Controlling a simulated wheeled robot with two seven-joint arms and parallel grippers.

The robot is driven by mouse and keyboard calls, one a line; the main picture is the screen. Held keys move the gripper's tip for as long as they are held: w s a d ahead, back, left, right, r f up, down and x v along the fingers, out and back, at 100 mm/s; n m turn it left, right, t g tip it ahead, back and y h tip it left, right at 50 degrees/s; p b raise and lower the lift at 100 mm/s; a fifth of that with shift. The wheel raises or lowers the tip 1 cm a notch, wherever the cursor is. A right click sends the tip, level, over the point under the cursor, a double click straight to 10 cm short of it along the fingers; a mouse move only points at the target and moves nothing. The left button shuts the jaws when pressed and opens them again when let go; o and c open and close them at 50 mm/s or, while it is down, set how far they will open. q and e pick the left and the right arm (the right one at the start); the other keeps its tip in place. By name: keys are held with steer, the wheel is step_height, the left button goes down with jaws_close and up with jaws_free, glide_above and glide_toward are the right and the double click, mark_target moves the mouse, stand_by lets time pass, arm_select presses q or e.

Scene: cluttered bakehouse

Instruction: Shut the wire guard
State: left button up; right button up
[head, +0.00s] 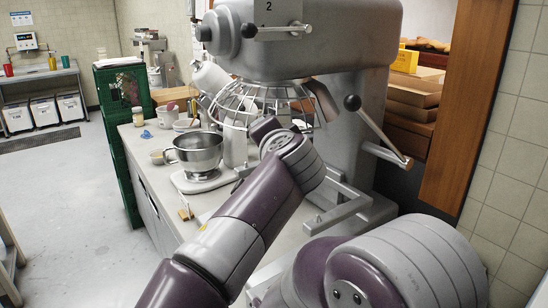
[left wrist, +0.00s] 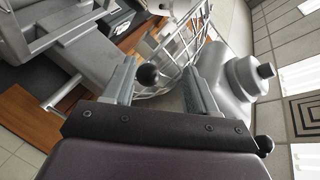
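The wire guard (head: 240,103) is a silver cage of bent wires under the head of the big grey mixer (head: 340,45). My left arm's wrist covers part of it in the head view. In the left wrist view the guard's wires (left wrist: 183,45) run just beyond my left gripper (left wrist: 160,66). The two fingers are apart. A black ball knob (left wrist: 148,75) shows between them, close to the wires. I cannot tell whether the fingers touch it. In the head view the fingers are hidden behind the wrist. My right gripper is not in view.
A lever with a black knob (head: 352,102) sticks out from the mixer. Green crates (head: 122,95) stand at the counter's end.

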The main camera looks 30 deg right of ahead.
arm_select(q)
steer(key=b+v, duration=0.2)
steer(key=v, duration=0.6)
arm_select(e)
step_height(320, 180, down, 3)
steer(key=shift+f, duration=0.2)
arm_select(q)
steer(key=shift+s, duration=0.1)
